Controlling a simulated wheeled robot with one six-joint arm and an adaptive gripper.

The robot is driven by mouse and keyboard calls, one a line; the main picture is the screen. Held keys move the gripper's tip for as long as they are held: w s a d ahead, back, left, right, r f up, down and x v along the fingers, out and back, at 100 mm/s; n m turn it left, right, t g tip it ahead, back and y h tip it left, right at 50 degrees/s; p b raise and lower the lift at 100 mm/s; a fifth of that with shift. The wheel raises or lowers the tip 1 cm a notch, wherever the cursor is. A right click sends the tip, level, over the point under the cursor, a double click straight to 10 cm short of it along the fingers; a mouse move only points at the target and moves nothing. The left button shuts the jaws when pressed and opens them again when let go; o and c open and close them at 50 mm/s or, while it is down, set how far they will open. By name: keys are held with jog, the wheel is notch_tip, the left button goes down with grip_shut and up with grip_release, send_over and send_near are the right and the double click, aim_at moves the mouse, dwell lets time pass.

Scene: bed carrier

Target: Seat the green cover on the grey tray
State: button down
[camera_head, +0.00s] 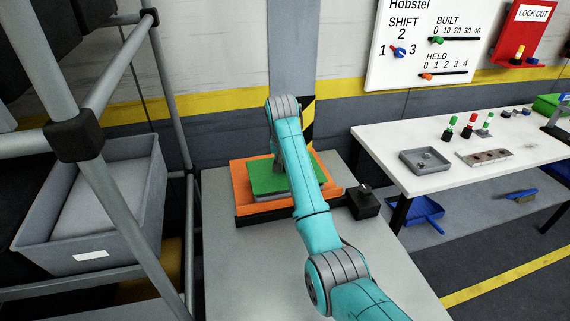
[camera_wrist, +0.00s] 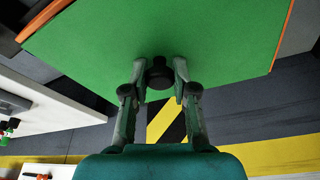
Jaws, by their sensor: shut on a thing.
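The green cover (camera_head: 262,178) is a flat plate over the orange fixture in the head view. In the wrist view the green cover (camera_wrist: 170,40) fills the upper middle, with a dark round knob (camera_wrist: 159,75) on it. My gripper (camera_wrist: 160,78) is shut on this knob, one finger on each side. In the head view my arm hides the gripper's fingertips and part of the cover. A thin edge of the grey tray (camera_head: 270,197) shows below the cover's front edge. I cannot tell whether the cover touches the tray all round.
The orange fixture (camera_head: 243,208) sits on a grey bench (camera_head: 225,270), with a black block (camera_head: 364,203) at its right. A rack with a grey bin (camera_head: 95,240) stands at the left. A white table (camera_head: 400,145) with small parts and another grey tray (camera_head: 425,161) stands at the right.

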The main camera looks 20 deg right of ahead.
jog(key=shift+f, duration=0.85)
dwell(0.5)
jog(key=c, duration=0.8)
grip_release()
jog(key=shift+c, duration=0.2)
jog(key=shift+r, duration=0.1)
jog(key=v, duration=0.7)
jog(key=shift+r, duration=0.15)
